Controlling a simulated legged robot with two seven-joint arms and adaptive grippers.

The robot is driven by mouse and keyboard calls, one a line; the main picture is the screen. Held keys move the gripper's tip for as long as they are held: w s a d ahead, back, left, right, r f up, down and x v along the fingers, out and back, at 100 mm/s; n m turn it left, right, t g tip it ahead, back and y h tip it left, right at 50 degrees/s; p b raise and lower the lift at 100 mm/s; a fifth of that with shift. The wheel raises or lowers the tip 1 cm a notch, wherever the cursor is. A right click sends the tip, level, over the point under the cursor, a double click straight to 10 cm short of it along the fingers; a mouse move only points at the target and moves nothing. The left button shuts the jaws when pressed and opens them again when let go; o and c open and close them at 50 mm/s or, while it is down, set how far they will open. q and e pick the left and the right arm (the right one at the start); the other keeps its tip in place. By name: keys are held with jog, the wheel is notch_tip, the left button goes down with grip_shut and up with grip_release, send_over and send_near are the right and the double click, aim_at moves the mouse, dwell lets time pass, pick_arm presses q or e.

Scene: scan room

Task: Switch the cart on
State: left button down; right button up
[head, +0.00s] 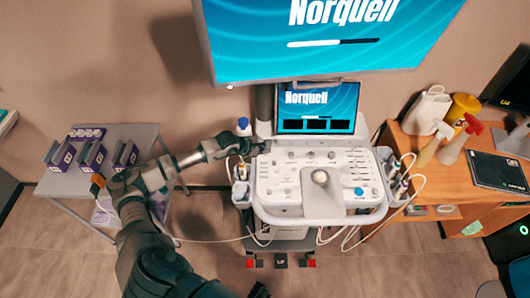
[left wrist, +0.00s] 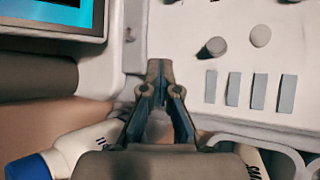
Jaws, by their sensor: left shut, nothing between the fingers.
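The cart (head: 268,192) is a white ultrasound unit with a control panel of knobs, sliders and a trackball. Its small screen (head: 317,108) and the large monitor (head: 330,35) above are lit, showing "Norquell" and a progress bar on the large one. My left gripper (head: 258,146) is at the panel's upper left corner. In the left wrist view my left gripper (left wrist: 159,68) is shut and empty, its tips over the panel edge; contact cannot be told. My right gripper is not in view.
A grey side table (head: 65,190) with purple-and-white boxes (head: 90,156) stands at left. A blue-capped bottle (head: 243,126) is close to my left gripper. Probes and cables hang by the panel's right side. A wooden desk (head: 455,180) with spray bottles is at right.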

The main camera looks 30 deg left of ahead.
pick_arm(q)
jog(key=shift+a+r+p, duration=0.3)
jog(key=shift+a+r, duration=0.05)
jog(key=shift+r, duration=0.45)
jog(key=shift+r, duration=0.1)
jog(key=shift+d+r+p, duration=0.1)
jog(key=shift+r+p, duration=1.25)
jog(key=shift+r, duration=1.1)
